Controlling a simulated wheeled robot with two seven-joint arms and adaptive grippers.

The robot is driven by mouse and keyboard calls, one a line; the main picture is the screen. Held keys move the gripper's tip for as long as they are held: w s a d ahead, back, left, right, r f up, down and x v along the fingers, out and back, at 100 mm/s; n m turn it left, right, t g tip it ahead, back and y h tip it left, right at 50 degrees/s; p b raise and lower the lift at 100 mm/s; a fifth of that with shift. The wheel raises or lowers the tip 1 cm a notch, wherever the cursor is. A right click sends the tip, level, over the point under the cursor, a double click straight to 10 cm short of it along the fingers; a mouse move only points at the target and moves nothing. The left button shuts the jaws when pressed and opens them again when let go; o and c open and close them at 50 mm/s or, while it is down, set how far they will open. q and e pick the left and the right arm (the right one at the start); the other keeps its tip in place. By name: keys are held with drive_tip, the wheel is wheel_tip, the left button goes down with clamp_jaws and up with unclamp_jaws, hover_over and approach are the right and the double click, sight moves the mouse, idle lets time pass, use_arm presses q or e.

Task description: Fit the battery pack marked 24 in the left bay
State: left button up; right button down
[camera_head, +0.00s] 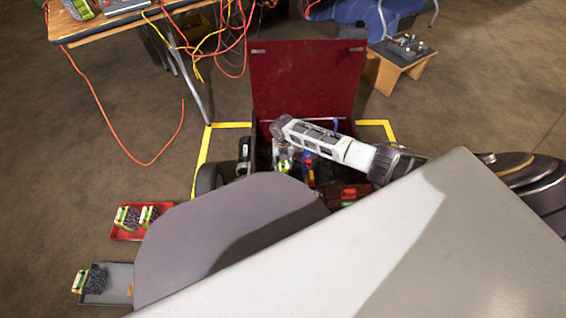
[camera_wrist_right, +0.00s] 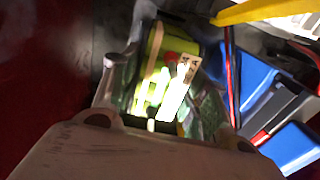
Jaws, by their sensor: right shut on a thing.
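My right gripper (camera_head: 283,163) reaches in from the right over the open dark red machine (camera_head: 305,78), pointing down into its interior. In the right wrist view my right gripper (camera_wrist_right: 160,105) is shut on a yellow-green battery pack (camera_wrist_right: 157,42), one finger on each side. The pack carries a white label with dark marks and a red spot; its number is too small and glared to read surely. The pack is inside or just above the machine; whether it is seated I cannot tell. The bays are mostly hidden by my arm and the pack. My left gripper is not in view.
The machine's lid stands open at the back. Blue parts (camera_wrist_right: 293,148) and a red cable (camera_wrist_right: 230,75) lie close to the held pack. A red tray (camera_head: 122,235) with packs and a grey tray (camera_head: 118,295) with a pack stand at left. Cables hang from the wooden table (camera_head: 110,24).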

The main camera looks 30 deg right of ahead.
drive_tip(key=c, duration=1.1)
unclamp_jaws()
drive_tip(key=shift+w+r, duration=0.15)
drive_tip(key=o, duration=0.4)
drive_tip(key=shift+s+f, duration=0.2)
drive_tip(key=shift+s, duration=0.05)
drive_tip(key=shift+w+r, duration=0.15)
drive_tip(key=shift+r, duration=0.7)
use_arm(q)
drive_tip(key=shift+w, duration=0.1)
use_arm(e)
wheel_tip(320, 180, up, 10)
drive_tip(key=shift+w+r, duration=0.2)
drive_tip(key=shift+r, duration=0.05)
use_arm(q)
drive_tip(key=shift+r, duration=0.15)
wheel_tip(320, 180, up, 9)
drive_tip(key=p, duration=0.9)
use_arm(e)
wheel_tip(320, 180, up, 9)
use_arm(q)
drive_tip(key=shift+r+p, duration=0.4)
drive_tip(key=shift+p, duration=0.15)
use_arm(e)
drive_tip(key=shift+r, duration=0.5)
